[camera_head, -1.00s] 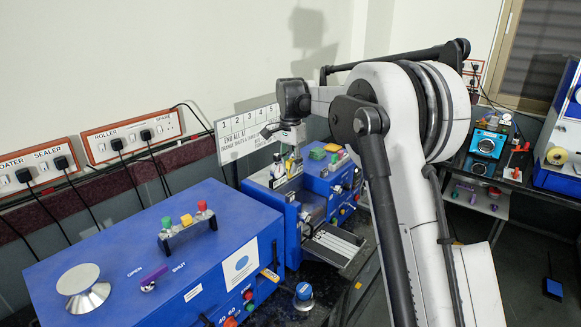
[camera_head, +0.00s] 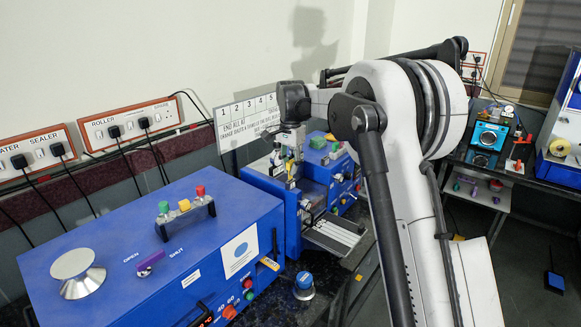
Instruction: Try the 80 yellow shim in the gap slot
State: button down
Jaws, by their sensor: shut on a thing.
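My gripper (camera_head: 290,158) points down over the middle blue machine, small in the head view. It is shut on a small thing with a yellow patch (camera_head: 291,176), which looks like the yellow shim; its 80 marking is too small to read. The middle blue machine (camera_head: 266,182) has a grey ridged plate (camera_head: 333,235) at its front. The gap slot cannot be made out at this size. The contact between the held thing and the machine is hidden or too small to tell.
A large blue sealer box (camera_head: 110,236) with a metal cone and coloured buttons stands at the left. A blue-topped knob (camera_head: 304,283) stands on the dark bench near the front. My arm covers much of the right side. A dark side table (camera_head: 540,176) stands at the far right.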

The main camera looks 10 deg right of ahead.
aim_at(290, 179)
jog(key=shift+f+b, duration=1)
jog(key=shift+f, duration=0.55)
dwell(1.2)
jog(key=c, duration=1.8)
grip_release()
jog(key=shift+r, duration=0.1)
